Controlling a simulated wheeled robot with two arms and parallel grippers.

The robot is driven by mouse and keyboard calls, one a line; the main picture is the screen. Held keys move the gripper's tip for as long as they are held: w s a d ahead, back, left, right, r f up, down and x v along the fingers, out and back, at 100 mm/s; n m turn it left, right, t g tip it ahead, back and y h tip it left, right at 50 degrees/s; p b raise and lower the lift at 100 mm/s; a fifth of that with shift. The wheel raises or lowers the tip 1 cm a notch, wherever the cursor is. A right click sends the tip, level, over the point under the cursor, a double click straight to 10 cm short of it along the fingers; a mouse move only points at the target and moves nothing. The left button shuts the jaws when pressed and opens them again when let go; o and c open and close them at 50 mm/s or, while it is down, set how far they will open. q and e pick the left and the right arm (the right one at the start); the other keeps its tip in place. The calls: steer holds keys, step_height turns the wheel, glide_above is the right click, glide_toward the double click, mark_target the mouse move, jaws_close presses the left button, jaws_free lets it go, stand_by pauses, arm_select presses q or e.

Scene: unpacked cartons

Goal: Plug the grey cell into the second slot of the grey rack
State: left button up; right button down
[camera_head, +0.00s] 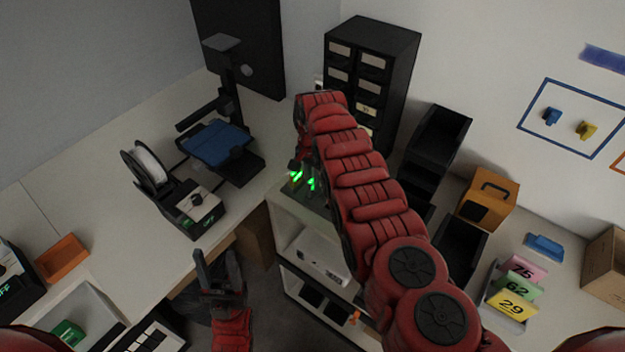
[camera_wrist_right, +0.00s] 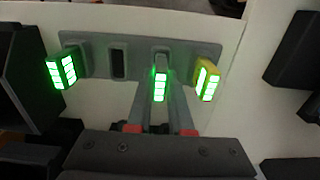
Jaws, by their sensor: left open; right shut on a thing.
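The grey rack (camera_wrist_right: 95,58) is a flat plate with a row of slots in the right wrist view. A dark cell (camera_wrist_right: 61,70) with green lights stands at its left end and a yellow cell (camera_wrist_right: 207,80) at its right. An empty slot (camera_wrist_right: 118,64) lies between the dark cell and the middle. My right gripper (camera_wrist_right: 161,82) is shut on the grey cell (camera_wrist_right: 160,87), lit green, at the rack just left of the yellow cell; its seating depth is unclear. In the head view, green lights show beside my right arm, which hides much there. My left gripper (camera_head: 217,262) is open and empty, far from the rack.
A black drawer cabinet (camera_head: 372,60) stands behind my right arm, with black bins (camera_head: 440,135) to its right. A spool device (camera_head: 185,205) and a blue-bed printer (camera_head: 218,145) stand on the left bench. An orange box (camera_head: 488,198) is on the right.

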steer(key=shift+f+b, duration=0.45)
steer(key=shift+f, duration=0.05)
steer(key=c, duration=0.7)
jaws_free()
steer(key=shift+c, duration=0.2)
